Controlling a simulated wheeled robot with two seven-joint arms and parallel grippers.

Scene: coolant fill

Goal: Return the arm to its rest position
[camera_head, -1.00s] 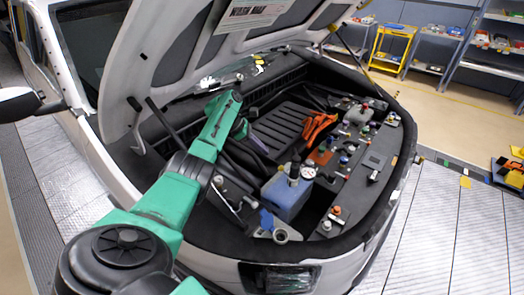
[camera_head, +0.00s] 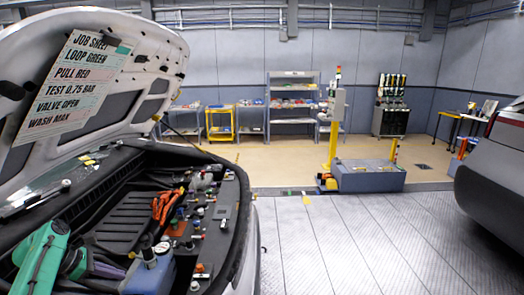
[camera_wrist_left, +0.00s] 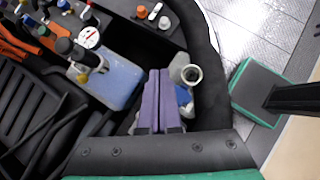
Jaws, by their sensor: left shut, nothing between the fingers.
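My left arm (camera_head: 40,258) is green and comes in at the lower left of the head view, over the open engine bay. My left gripper (camera_head: 106,270) is at its end, beside the blue tank (camera_head: 150,275). In the left wrist view the purple fingers (camera_wrist_left: 158,80) are shut together with nothing between them. They hang next to the blue tank (camera_wrist_left: 112,82) and a pale round filler neck (camera_wrist_left: 190,73). Whether the fingers touch anything below is unclear. My right gripper is not in view.
The raised hood bears a job sheet (camera_head: 75,80). Orange connectors (camera_head: 165,205) and several caps fill the bay. A gauge (camera_wrist_left: 89,37) stands by the tank. The bay's black rim (camera_head: 243,220) borders the right side. The metal floor (camera_head: 350,240) beyond is clear.

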